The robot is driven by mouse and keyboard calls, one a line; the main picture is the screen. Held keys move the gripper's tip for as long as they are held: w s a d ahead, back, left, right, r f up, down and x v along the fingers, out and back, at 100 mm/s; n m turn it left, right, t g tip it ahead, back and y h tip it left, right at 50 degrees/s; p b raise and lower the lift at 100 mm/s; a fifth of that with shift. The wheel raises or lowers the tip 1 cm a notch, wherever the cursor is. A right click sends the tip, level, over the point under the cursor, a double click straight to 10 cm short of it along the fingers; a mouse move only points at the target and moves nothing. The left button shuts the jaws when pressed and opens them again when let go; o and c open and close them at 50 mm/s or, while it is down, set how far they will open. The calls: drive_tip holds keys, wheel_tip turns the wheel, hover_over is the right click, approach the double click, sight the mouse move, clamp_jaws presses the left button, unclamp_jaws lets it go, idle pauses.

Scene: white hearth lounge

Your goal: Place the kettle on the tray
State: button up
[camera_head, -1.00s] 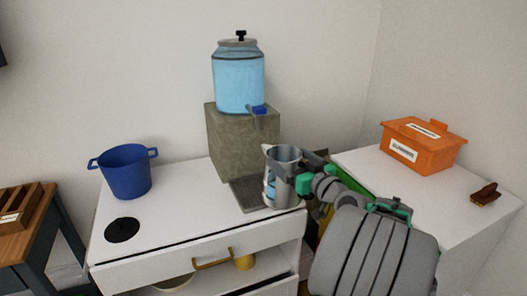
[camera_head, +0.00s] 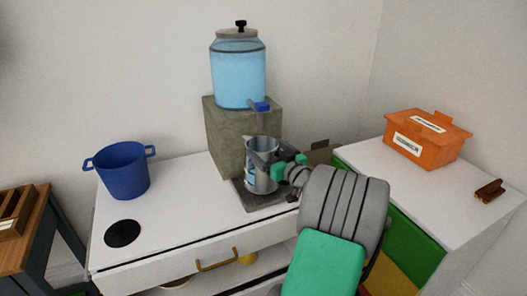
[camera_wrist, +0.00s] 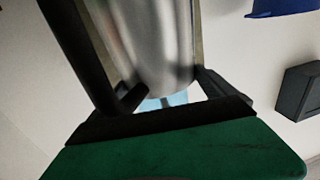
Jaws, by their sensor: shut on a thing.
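The kettle (camera_head: 259,180) is a shiny metal jug with a light blue patch on its side. It is upright, over the dark grey tray (camera_head: 252,203) in front of the stone block. Its base appears within the tray's outline; I cannot tell whether it touches the tray. My gripper (camera_head: 277,168) is shut on the kettle from the right. In the wrist view the kettle's metal body (camera_wrist: 158,45) fills the upper middle, between the dark fingers; its base and the tray surface are not clear there.
A glass dispenser (camera_head: 238,80) with a blue tap (camera_head: 262,106) stands on the stone block (camera_head: 226,135) behind the kettle. A blue pot (camera_head: 123,172) and black disc (camera_head: 122,233) are left on the white cabinet top (camera_head: 180,215). An orange box (camera_head: 425,140) sits at right.

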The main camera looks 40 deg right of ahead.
drive_tip(key=shift+r, duration=0.2)
drive_tip(key=shift+f, duration=0.15)
drive_tip(key=o, duration=1.7)
drive_tip(key=shift+o, duration=0.2)
drive_tip(key=s+a+b, duration=0.1)
drive_tip(key=s, duration=1.1)
drive_tip(key=shift+a, duration=0.4)
